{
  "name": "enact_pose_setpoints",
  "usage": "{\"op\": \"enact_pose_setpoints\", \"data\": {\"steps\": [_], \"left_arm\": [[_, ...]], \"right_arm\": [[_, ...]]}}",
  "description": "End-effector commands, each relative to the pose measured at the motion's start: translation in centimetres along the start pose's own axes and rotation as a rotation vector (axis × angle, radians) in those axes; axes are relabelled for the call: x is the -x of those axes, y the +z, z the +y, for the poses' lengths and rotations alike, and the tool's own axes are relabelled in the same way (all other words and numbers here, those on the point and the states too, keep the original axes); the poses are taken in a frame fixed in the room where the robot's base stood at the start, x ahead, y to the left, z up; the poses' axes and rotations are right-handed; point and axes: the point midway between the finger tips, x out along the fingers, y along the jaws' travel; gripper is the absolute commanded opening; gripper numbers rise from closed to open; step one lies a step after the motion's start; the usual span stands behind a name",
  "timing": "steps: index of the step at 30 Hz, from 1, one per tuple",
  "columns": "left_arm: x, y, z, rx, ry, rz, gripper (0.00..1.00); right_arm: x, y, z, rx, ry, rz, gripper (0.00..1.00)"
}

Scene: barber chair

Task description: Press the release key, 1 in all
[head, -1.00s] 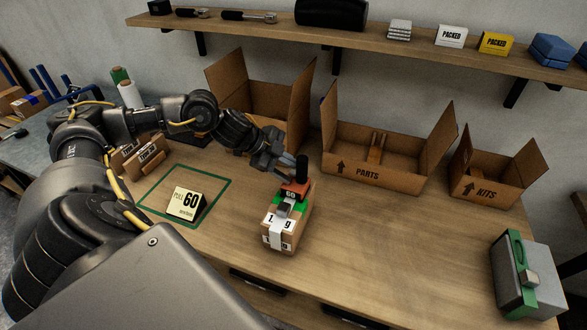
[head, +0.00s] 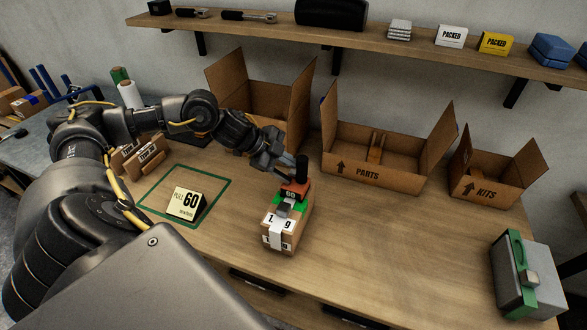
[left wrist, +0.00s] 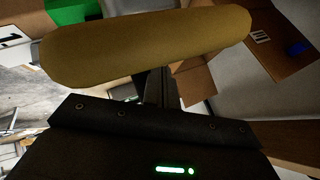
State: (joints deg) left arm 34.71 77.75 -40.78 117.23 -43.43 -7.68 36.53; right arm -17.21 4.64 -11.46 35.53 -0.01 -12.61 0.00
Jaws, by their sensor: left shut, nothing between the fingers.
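A small cardboard box (head: 280,232) with white labels and a white strap stands on the bench. An orange-red tool marked 60 (head: 294,190) sits on top of it, over a green patch, with an upright black handle (head: 302,168). My left gripper (head: 290,167) is shut and empty, just left of the black handle; I cannot tell whether it touches it. A release key cannot be made out clearly. The left wrist view has a blurred olive rounded bar (left wrist: 145,45) close in front of my gripper. My right gripper is not in view.
A card reading PULL 60 (head: 186,202) stands inside a green outline at left. Open cartons stand behind, including PARTS (head: 367,175) and KITS (head: 485,190). A grey-green case (head: 527,277) is at right. The bench right of the box is clear.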

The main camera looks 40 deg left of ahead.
Motion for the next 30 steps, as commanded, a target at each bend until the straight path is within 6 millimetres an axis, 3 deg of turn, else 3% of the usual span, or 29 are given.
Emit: {"op": "enact_pose_setpoints", "data": {"steps": [30], "left_arm": [[-0.78,0.58,0.57,0.0,0.0,0.0,0.0]], "right_arm": [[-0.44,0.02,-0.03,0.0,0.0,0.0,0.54]]}}
